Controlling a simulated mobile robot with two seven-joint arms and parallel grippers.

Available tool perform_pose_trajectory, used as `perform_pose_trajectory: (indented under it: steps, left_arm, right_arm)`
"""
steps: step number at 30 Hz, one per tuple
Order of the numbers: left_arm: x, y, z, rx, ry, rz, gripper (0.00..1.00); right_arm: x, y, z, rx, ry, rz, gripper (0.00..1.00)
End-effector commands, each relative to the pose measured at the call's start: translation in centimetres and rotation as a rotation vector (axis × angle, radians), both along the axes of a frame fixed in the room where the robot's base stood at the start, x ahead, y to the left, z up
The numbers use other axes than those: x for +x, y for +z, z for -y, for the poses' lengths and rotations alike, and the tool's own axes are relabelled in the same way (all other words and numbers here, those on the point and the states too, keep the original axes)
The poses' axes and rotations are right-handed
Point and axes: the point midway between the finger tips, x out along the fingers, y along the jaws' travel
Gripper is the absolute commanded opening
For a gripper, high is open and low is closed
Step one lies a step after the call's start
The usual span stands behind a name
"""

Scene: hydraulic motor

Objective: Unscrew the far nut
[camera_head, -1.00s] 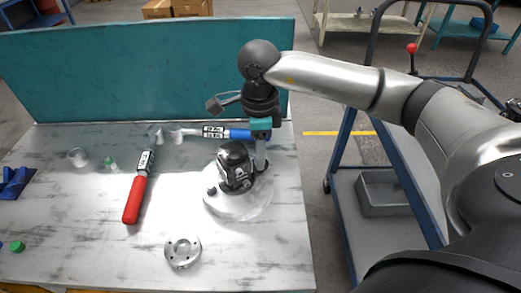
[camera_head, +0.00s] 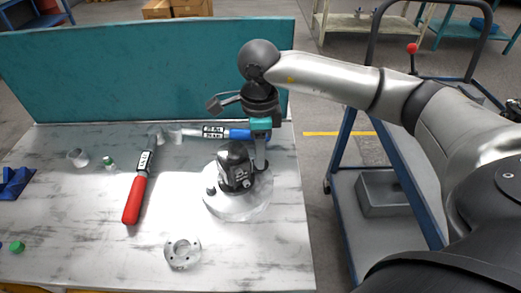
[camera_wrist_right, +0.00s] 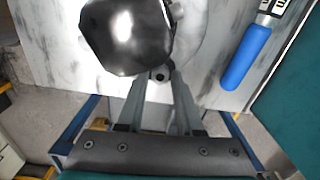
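The black motor (camera_head: 236,165) stands on a round pale base plate (camera_head: 238,208) on the table. It also shows at the top of the right wrist view (camera_wrist_right: 128,35). My right gripper (camera_head: 259,166) points straight down at the motor's far right side. In the right wrist view its two fingertips (camera_wrist_right: 160,78) flank the far nut (camera_wrist_right: 160,73), a small dark round piece at the plate, with no clear gap beside it. The nut is hidden in the head view. Another small nut (camera_head: 211,190) sits at the plate's left side. My left gripper is not in view.
A blue-handled tool (camera_head: 240,134) lies just behind the motor, and a red-handled tool (camera_head: 135,200) lies left. A metal flange ring (camera_head: 183,253) lies in front. A teal panel (camera_head: 150,65) closes the table's back. A blue cart (camera_head: 355,200) stands right.

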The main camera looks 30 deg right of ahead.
Motion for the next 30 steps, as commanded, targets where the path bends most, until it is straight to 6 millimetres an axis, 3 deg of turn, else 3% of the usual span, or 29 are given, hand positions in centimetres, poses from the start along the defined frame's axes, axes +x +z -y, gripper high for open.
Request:
perform_pose_trajectory:
  steps: [11,30]
  left_arm:
    - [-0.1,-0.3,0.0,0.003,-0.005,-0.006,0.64]
    - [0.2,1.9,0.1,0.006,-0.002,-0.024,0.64]
  right_arm:
    - [0.0,-0.2,0.0,0.0,0.0,0.0,0.42]
    - [0.0,3.5,0.0,0.0,0.0,0.001,0.42]
